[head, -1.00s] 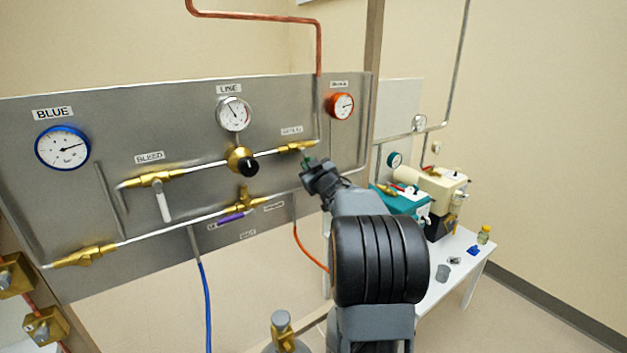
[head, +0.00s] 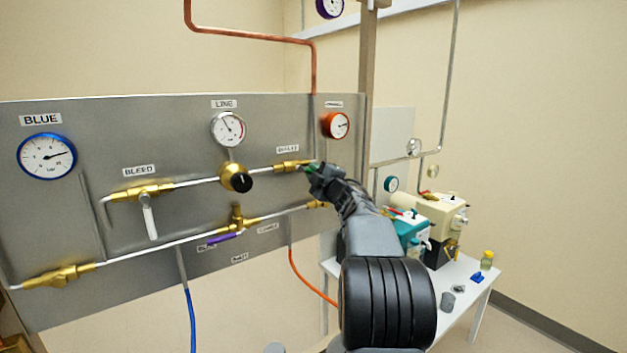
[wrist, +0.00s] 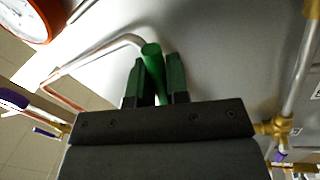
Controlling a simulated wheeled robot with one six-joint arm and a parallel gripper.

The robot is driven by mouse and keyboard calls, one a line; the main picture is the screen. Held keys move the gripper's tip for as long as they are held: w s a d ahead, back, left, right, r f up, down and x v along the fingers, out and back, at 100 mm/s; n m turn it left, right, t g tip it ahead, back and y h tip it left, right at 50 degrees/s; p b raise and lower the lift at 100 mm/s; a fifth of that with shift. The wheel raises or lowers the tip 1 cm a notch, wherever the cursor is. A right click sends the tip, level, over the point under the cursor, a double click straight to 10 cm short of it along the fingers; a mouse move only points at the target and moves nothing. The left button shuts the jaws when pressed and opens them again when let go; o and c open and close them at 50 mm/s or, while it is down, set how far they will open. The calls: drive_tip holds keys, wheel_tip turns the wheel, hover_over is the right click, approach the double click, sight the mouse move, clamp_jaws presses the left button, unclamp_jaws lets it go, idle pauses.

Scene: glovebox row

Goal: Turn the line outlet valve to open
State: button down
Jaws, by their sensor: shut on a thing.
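The outlet valve has a brass body (head: 287,166) on the upper line of the grey panel, under a small label (head: 288,148) that looks like "OUTLET". Its green handle (wrist: 152,62) shows in the wrist view between the two fingers. My gripper (head: 312,168) is at the right end of this valve, its fingers (wrist: 161,82) shut on the green handle. In the head view the gripper hides most of the handle, so its exact angle is hard to tell there.
The bleed valve (head: 149,215) with a white handle, a black-knobbed regulator (head: 237,178) and a purple handle (head: 222,239) sit to the left. Gauges (head: 228,129) line the panel (head: 90,120). A white table (head: 462,275) with pumps (head: 432,215) stands at the right.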

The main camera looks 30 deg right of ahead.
drive_tip(key=shift+r+n, duration=0.2)
drive_tip(key=shift+n, duration=0.4)
drive_tip(key=shift+d+r, duration=0.1)
drive_tip(key=c, duration=1.1)
unclamp_jaws()
drive_tip(key=shift+s, duration=0.1)
drive_tip(key=s+f+b, duration=0.1)
drive_tip(key=s, duration=0.3)
drive_tip(key=s+b, duration=0.1)
drive_tip(key=s, duration=0.4)
drive_tip(key=s+f+b, duration=0.1)
drive_tip(key=s, duration=0.3)
drive_tip(key=shift+s+a+f, duration=0.2)
drive_tip(key=shift+f, duration=0.1)
drive_tip(key=shift+c, duration=0.6)
